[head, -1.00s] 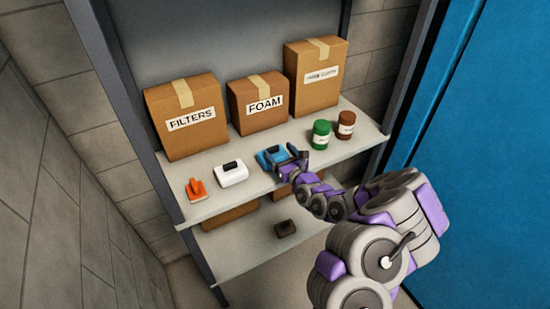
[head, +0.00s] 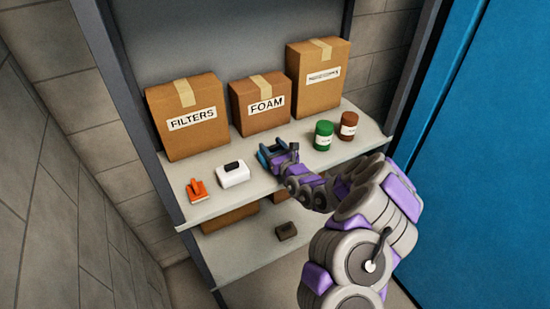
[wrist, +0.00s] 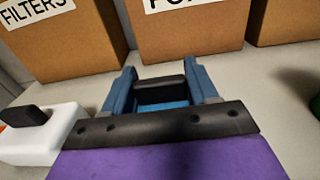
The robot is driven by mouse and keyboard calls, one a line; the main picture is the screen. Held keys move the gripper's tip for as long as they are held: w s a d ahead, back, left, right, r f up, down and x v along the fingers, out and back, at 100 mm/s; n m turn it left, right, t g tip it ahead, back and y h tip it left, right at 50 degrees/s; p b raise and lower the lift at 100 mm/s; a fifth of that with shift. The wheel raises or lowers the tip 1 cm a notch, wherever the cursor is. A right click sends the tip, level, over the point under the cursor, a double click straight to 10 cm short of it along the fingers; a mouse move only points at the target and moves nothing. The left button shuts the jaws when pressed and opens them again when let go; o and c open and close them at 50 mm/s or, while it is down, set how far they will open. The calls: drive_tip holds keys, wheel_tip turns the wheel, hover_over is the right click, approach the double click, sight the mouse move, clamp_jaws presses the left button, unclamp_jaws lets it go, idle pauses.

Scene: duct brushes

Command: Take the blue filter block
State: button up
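The blue filter block with a black handle shows in the wrist view (wrist: 162,103), on the upper shelf (head: 240,209) in front of the FOAM box. In the head view my gripper covers most of it. My gripper (head: 278,150) is at the block, with its two blue-grey fingers standing well apart. In the wrist view the fingers of my gripper (wrist: 162,82) are on the left and right of the black handle. I cannot tell whether they touch the block. The lower part of the block is hidden behind my gripper's dark front edge.
A white block with a black handle (head: 233,176) and an orange brush (head: 197,191) stand to the left. Green (head: 323,136) and brown (head: 348,127) jars stand to the right. FILTERS (head: 188,118), FOAM (head: 260,105) and another box (head: 319,80) line the back. A dark block (head: 286,231) lies on the lower shelf.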

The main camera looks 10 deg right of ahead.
drive_tip(key=shift+a, duration=0.2)
drive_tip(key=shift+c, duration=1.4)
drive_tip(key=shift+d, duration=0.1)
drive_tip(key=shift+c, duration=1.2)
drive_tip(key=shift+d, duration=0.15)
